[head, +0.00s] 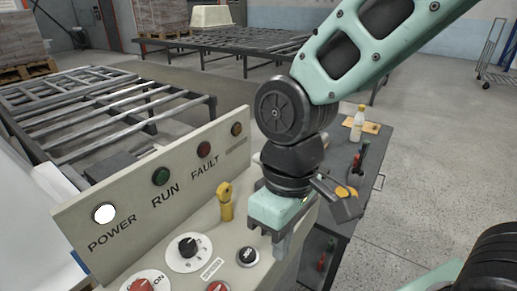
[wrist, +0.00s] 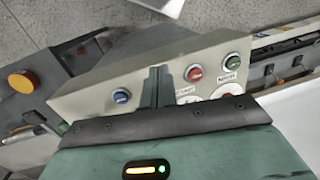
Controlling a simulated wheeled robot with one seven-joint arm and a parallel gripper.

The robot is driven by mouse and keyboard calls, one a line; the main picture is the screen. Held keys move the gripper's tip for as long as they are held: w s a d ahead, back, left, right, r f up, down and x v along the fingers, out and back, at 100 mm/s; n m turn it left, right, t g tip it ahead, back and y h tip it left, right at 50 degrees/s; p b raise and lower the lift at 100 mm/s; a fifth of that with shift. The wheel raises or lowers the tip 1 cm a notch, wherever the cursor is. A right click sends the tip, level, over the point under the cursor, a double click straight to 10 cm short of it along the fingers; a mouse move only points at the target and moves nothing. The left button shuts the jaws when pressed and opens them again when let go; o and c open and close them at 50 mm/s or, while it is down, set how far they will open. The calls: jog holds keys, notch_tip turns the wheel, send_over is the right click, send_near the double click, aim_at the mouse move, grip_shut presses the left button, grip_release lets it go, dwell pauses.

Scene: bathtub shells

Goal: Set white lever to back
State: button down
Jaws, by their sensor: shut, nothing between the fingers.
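I cannot pick out a white lever in either view; my gripper and arm cover part of the console (head: 120,240). A yellow lever (head: 226,203) stands up from the console top, left of my gripper. My gripper (head: 279,246) is shut and empty over the right end of the console. In the wrist view, its closed fingers (wrist: 157,86) show in front of a pale panel (wrist: 85,103). Whether the fingers touch anything is not clear.
The console carries a black knob (head: 188,245), a red knob (head: 142,286) and a black button (head: 247,256). The upright panel has a lit white POWER lamp (head: 104,213). A dark cart (head: 372,165) with a bottle (head: 358,122) stands right.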

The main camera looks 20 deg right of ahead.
jog(key=w+r+m+g+y+p, duration=0.1)
jog(key=w+m+g+y+p, duration=0.25)
jog(key=w, duration=0.75)
jog(key=w+d+f+m+t+y+p, duration=0.3)
jog(key=w+d+y, duration=0.9)
jog(key=w+d, duration=0.5)
jog(key=w+f+m, duration=0.1)
jog(key=w, duration=0.2)
jog(key=shift+w+p, duration=0.2)
jog(key=shift+p, duration=0.1)
jog(key=a+p, duration=0.1)
jog(key=a, duration=0.2)
jog(key=a+p, duration=0.2)
jog(key=a, duration=0.1)
jog(key=s+a+f+p, duration=0.1)
jog(key=a, duration=0.2)
jog(key=shift+a+f, duration=0.2)
jog(key=shift+a, duration=0.2)
